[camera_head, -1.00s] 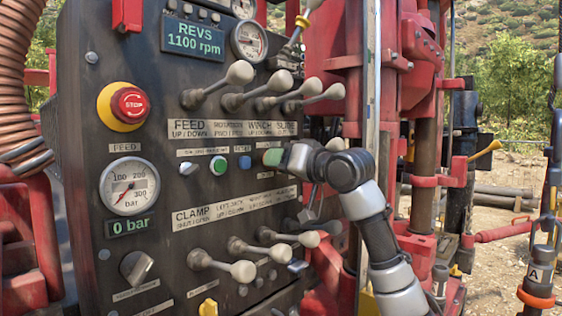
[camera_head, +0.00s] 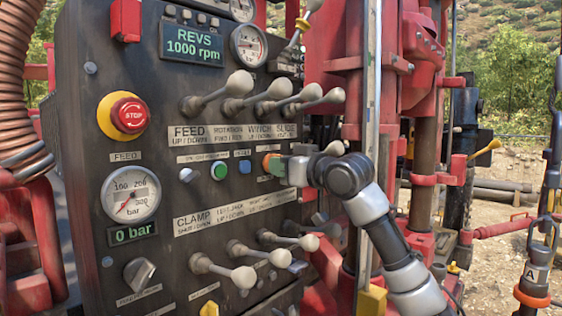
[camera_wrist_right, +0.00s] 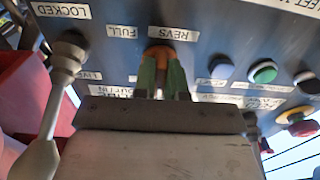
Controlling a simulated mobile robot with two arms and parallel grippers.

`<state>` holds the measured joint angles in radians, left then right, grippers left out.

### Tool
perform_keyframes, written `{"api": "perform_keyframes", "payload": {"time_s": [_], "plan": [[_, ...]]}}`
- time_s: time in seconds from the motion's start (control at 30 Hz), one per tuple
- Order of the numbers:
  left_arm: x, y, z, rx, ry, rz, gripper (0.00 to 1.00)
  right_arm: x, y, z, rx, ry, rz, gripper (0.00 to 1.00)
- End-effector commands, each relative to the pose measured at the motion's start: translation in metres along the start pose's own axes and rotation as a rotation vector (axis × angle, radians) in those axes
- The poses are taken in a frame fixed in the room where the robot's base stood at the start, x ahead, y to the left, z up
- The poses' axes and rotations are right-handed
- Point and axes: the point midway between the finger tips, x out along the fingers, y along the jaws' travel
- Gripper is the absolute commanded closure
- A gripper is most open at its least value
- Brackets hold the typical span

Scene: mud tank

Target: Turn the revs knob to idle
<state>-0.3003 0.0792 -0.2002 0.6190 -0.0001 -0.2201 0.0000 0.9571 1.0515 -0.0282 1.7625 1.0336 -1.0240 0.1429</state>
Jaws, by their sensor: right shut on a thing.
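The revs knob (camera_head: 267,161) is orange and sits on the dark control panel, right of the blue button; its exact pointing direction is hidden by my fingers. My right gripper (camera_head: 279,167) reaches it from the right, its green fingertips shut around it. In the right wrist view the orange knob (camera_wrist_right: 158,52) shows between the two green fingers (camera_wrist_right: 163,78), below upside-down "REVS" and "FULL" labels. The revs display (camera_head: 194,48) reads 1000 rpm. My left gripper is out of view.
Lever handles (camera_head: 278,90) stick out above the knob, and more levers (camera_head: 275,257) below. A red stop button (camera_head: 130,115), a pressure gauge (camera_head: 131,193) and a green button (camera_head: 219,170) are to the left. A red mast (camera_head: 425,120) stands right.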

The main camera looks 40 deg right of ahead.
Motion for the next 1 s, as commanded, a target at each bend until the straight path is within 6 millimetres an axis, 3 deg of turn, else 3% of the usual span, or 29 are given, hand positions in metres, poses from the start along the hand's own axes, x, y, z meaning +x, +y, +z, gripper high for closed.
{"api": "perform_keyframes", "payload": {"time_s": [0.2, 0.23, 0.37, 0.73, 1.0], "plan": [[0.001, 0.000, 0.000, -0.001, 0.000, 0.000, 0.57, 0.000, 0.000, 0.000, -0.004, 0.002, 0.001, 1.00], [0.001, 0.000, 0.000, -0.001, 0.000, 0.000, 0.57, 0.000, 0.000, 0.000, -0.003, 0.002, 0.001, 0.84], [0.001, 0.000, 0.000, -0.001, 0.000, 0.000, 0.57, 0.000, 0.000, 0.000, -0.002, 0.002, 0.001, 0.64], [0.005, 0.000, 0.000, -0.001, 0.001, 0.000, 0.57, -0.007, 0.000, 0.001, -0.001, 0.002, 0.002, 0.63], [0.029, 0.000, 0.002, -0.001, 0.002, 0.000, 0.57, -0.056, 0.000, 0.005, -0.005, 0.002, 0.004, 0.63]]}}
